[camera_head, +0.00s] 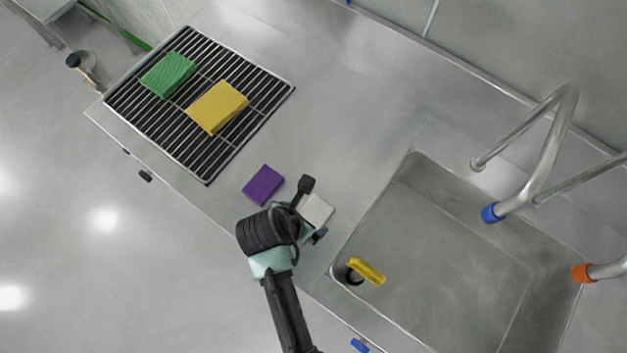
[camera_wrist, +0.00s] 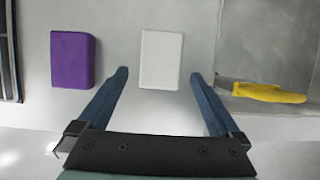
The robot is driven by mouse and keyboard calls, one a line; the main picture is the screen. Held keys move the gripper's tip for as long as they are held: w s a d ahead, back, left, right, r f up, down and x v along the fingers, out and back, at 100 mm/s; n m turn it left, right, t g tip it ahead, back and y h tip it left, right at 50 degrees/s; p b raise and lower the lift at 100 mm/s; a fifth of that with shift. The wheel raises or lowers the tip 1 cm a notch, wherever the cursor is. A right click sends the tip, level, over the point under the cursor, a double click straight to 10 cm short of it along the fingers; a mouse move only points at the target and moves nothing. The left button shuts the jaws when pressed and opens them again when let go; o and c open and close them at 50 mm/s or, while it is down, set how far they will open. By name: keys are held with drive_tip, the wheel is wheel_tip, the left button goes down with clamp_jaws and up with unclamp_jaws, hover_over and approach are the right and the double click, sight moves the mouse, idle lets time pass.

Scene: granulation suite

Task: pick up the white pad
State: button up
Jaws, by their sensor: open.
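The white pad (camera_head: 317,209) lies flat on the steel counter between the purple pad and the sink, partly hidden by my gripper in the head view. In the wrist view the white pad (camera_wrist: 161,59) is whole, upright in the picture, ahead of and between the fingers. My gripper (camera_wrist: 160,82) is open and empty, with one blue-grey finger to each side of the pad and gaps on both sides. In the head view my gripper (camera_head: 311,211) is over the pad's near area. I cannot tell its exact height above the counter.
A purple pad (camera_head: 263,185) lies close to the left. A sink (camera_head: 450,260) is to the right, with a yellow-handled item (camera_head: 366,271) at its near left corner. A rack (camera_head: 208,183) holds a green pad (camera_head: 168,74) and a yellow pad (camera_head: 217,107). Taps (camera_head: 556,110) stand behind.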

sight(313, 216)
drive_tip(key=shift+p+x, duration=0.45)
drive_tip(key=shift+x, duration=2.2)
drive_tip(key=shift+d, duration=0.1)
drive_tip(key=shift+c, duration=0.2)
drive_tip(key=shift+r, duration=0.1)
drive_tip(key=c, duration=1.2)
